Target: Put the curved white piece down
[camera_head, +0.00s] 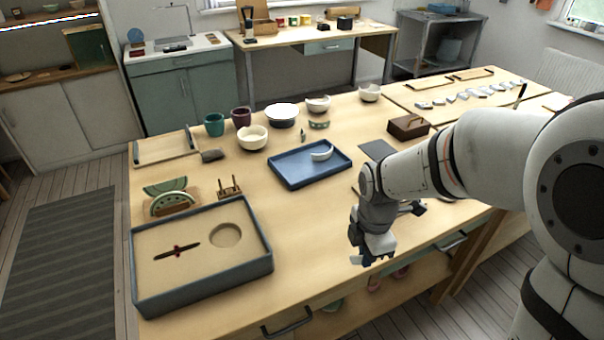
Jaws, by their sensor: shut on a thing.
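My gripper (371,259) points down near the front edge of the wooden table, to the right of the sand tray. It is shut on a pale white piece (356,260). Only a small part of this piece shows beside the fingers, so its curve cannot be made out. Another curved white piece (322,155) lies in the blue tray (290,176), toward its back right.
The grey-rimmed sand tray (203,285) has a round hollow and a dark red-centred tool. Bowls and cups, among them a cream bowl (253,138), stand behind the blue tray. A brown wooden box (408,127) stands at right. Bare tabletop lies between the trays and my gripper.

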